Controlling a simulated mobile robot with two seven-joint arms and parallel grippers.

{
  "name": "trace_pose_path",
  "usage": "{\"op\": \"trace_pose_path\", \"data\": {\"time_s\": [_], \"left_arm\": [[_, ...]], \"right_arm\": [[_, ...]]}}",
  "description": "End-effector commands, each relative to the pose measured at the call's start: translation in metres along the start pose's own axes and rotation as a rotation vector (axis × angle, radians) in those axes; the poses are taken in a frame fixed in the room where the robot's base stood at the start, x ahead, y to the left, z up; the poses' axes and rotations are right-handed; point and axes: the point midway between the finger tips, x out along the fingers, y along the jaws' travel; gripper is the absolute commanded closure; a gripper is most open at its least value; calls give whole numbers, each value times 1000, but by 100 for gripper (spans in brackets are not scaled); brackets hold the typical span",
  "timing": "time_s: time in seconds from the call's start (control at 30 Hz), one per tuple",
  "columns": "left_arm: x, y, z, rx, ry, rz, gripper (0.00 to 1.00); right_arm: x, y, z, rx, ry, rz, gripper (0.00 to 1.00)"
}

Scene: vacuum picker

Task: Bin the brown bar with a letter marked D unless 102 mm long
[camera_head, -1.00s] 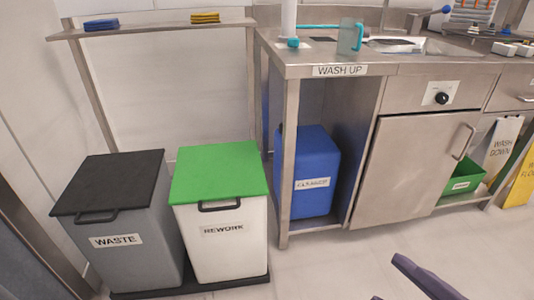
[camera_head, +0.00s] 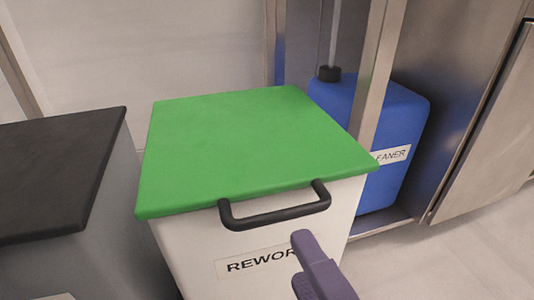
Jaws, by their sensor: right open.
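No brown bar shows in the head view. The rework bin (camera_head: 190,255) is white, with a green lid (camera_head: 245,145) that is shut and a black handle (camera_head: 275,214) at its front edge. The waste bin (camera_head: 90,265) at the left is grey, with a shut black lid (camera_head: 55,165). My right gripper (camera_head: 304,262) is open, its purple-grey fingers just below the right end of the rework lid's handle, in front of the label's end. I cannot tell whether it touches the bin. My left gripper is out of view.
A blue cleaner container (camera_head: 400,130) with a black cap stands under the steel bench, behind a steel leg (camera_head: 372,75). A steel cabinet door (camera_head: 480,110) is at the right. Bare floor (camera_head: 450,255) lies at the lower right.

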Motion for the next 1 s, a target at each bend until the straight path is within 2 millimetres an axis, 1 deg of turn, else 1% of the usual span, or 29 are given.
{"op": "trace_pose_path", "data": {"time_s": [0.17, 0.4, 0.53, 0.7, 0.97, 1.0], "left_arm": [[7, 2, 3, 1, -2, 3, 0], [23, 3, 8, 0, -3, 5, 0], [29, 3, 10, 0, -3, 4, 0], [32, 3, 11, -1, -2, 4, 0], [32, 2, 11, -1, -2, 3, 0], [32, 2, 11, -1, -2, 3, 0]], "right_arm": [[24, 1, 0, -4, 2, 5, 54], [67, -1, 0, -2, 1, 4, 54], [84, -1, 0, 0, 0, 2, 54], [94, 0, 0, 2, 0, -1, 54], [95, 1, 0, 1, 0, -2, 54], [95, 1, 0, 1, 0, -2, 56]]}}
